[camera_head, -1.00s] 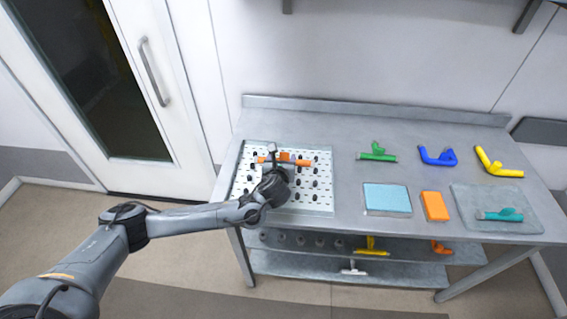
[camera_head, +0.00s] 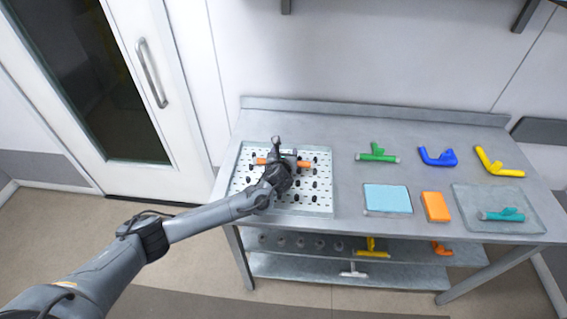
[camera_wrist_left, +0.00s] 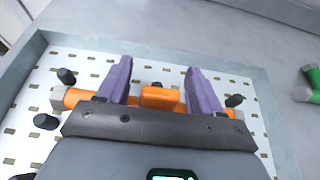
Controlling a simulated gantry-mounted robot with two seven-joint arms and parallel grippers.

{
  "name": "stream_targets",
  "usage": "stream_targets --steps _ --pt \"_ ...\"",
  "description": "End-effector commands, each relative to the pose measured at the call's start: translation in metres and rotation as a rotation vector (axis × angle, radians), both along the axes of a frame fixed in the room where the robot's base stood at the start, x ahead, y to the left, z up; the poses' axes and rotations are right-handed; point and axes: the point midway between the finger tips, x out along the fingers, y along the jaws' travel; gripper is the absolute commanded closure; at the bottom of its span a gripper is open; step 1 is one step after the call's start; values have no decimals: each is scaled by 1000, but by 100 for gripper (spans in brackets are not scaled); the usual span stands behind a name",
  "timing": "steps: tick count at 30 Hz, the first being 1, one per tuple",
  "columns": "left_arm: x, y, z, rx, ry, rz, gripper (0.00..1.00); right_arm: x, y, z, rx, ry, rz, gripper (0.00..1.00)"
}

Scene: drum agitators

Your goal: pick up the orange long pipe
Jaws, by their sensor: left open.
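The orange long pipe (camera_head: 303,164) lies across a white perforated board with black pegs (camera_head: 318,200) at the left of the table. In the left wrist view the orange pipe (camera_wrist_left: 160,97) runs left to right, with a raised block in its middle and grey ends. My left gripper (camera_head: 283,155) is at the pipe and hides part of it. In the wrist view its two purple fingers (camera_wrist_left: 160,76) are open and wide apart, one on each side of the raised block. I cannot tell whether they touch the pipe. My right gripper is not in view.
Green (camera_head: 377,153), blue (camera_head: 438,156) and yellow (camera_head: 497,162) pipes lie to the right. In front are a light blue pad (camera_head: 387,198), an orange block (camera_head: 435,206) and a teal pipe (camera_head: 501,215). A raised edge (camera_head: 380,112) runs along the table's back.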

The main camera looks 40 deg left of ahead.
Motion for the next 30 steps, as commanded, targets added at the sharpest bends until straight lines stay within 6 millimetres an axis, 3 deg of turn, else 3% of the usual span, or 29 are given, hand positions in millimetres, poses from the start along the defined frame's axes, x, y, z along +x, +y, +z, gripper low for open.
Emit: stream_targets --steps 2,13,23,30 --pt "0 0 0 0 0 0 40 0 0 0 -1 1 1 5" --pt "0 0 0 0 0 0 96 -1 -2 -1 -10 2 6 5" --pt "0 0 4 0 -2 -1 96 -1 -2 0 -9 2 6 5" --pt "0 1 25 1 -4 1 96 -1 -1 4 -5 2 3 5"
